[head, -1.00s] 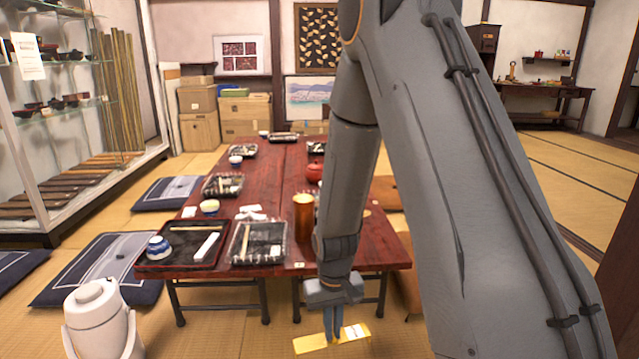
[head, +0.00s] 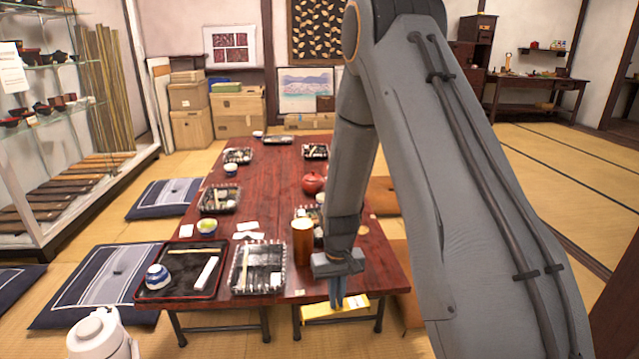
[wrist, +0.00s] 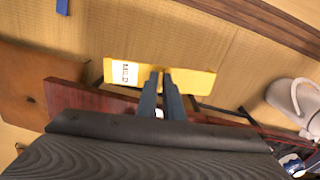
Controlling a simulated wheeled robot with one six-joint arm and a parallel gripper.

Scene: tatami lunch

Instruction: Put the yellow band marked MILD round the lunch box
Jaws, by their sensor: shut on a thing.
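My gripper (head: 338,301) is shut on the yellow band (head: 352,307) and holds it at the table's front edge, in the right part of that side. In the wrist view the band (wrist: 195,80) stretches to both sides of the fingertips, with a white label reading MILD on its left part. The fingers hide the band's middle. Several similar lunch boxes stand on the table. The nearest, a clear-sided lunch box (head: 246,280) with dark contents and a pale strip on top, stands near the front edge, left of my gripper and apart from the band.
A copper-coloured cup (head: 303,242) stands between that box and my arm. A black tray (head: 150,290) with a blue-white cup lies to the left. A white flask (head: 98,338) stands on the floor at front left.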

